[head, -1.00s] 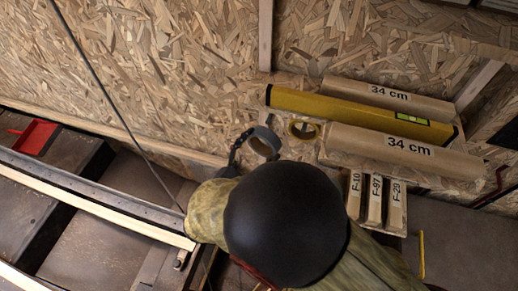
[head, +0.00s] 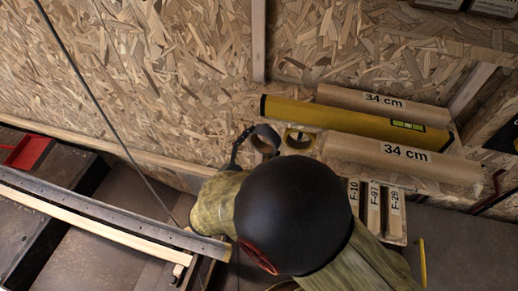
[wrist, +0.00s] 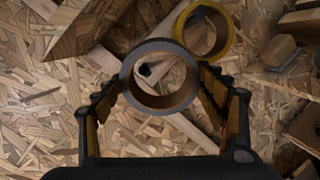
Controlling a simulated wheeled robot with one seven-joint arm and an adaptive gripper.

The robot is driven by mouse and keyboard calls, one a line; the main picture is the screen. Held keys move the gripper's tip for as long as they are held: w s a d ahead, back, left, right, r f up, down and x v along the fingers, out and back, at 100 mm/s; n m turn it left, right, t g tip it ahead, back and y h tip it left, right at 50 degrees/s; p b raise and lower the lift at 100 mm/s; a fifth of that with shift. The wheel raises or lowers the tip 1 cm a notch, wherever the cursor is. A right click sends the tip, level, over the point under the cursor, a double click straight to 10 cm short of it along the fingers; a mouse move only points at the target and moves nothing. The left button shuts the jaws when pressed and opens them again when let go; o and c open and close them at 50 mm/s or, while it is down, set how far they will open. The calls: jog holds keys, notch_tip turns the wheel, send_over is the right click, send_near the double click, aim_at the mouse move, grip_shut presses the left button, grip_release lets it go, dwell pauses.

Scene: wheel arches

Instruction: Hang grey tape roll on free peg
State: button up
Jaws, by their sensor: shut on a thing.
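My gripper (wrist: 160,84) is shut on the grey tape roll (wrist: 160,103), with one finger on each side of its outer rim. The roll's open hole faces the wrist camera, and the chipboard wall shows through it with a small dark shape of unclear kind. In the head view the grey roll (head: 265,128) is at the tip of my gripper (head: 242,144), against the wall in the picture. A yellow tape roll (head: 289,132) is just right of it; it also shows in the wrist view (wrist: 228,36), at the upper right. I cannot clearly make out a free peg.
Bare chipboard wall (head: 180,70) is left.

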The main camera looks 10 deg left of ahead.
jog(key=shift+a+b+x, duration=0.15)
jog(key=shift+a+x, duration=0.05)
jog(key=shift+x, duration=0.6)
jog(key=shift+a+b+x, duration=0.15)
jog(key=shift+x, duration=0.6)
jog(key=shift+w+f, duration=0.6)
jog(key=shift+w, duration=0.2)
jog(key=shift+d, duration=0.1)
jog(key=o, duration=1.3)
send_near(263, 144)
jog(key=shift+s+a+r, duration=0.15)
jog(key=shift+r, duration=0.4)
jog(key=shift+s+a+r, duration=0.15)
jog(key=shift+s+r, duration=0.05)
jog(key=shift+r, duration=0.35)
